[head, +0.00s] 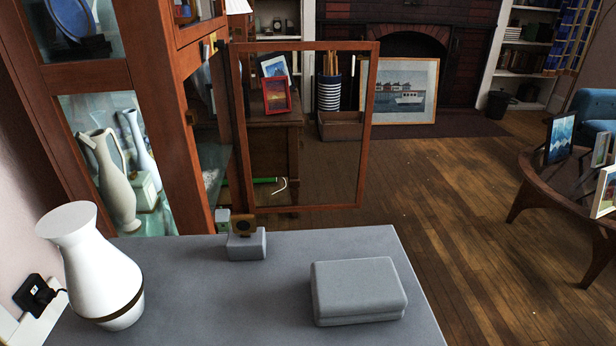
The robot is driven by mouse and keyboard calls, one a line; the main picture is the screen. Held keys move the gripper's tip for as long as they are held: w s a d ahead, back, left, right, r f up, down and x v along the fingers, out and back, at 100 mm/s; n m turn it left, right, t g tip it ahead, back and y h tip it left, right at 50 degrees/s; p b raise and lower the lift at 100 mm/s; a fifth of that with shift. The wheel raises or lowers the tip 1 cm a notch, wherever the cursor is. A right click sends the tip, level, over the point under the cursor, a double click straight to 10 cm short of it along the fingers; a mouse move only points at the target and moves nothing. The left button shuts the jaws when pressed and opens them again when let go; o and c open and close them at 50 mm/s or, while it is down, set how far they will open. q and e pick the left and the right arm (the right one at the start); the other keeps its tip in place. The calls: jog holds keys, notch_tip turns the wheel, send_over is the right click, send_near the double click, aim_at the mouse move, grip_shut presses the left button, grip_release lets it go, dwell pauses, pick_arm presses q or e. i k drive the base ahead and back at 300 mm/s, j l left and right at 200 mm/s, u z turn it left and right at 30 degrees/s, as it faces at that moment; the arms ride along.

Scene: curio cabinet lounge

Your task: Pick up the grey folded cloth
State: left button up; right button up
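The grey folded cloth (358,289) lies flat near the right side of a grey tabletop (225,310), close to its right edge. It looks like a thick, rounded, two-layer block. Nothing touches it or covers it. Neither of my grippers shows in the head view.
A white vase (92,265) stands at the table's left. A small grey block (246,246) with small items by it sits at the back edge. An open glass cabinet door (304,208) stands beyond that edge. The tabletop between vase and cloth is clear. A wooden table (560,200) stands right.

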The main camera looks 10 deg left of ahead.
aim_at(367, 290)
jog(key=i+l+u, duration=0.15)
jog(key=u, duration=0.35)
jog(key=i+l+u, duration=0.1)
jog(key=l+u, duration=0.4)
jog(key=i+l+u, duration=0.1)
jog(key=l+u, duration=0.15)
jog(key=u, duration=0.2)
jog(key=l+u, duration=0.35)
jog(key=u, duration=0.15)
jog(key=l+u, duration=0.35)
jog(key=u, duration=0.15)
jog(key=k+l+u, duration=0.15)
jog(key=l+u, duration=0.15)
jog(key=u, duration=0.2)
jog(key=k+l+u, duration=0.2)
jog(key=u, duration=0.3)
jog(key=l, duration=0.1)
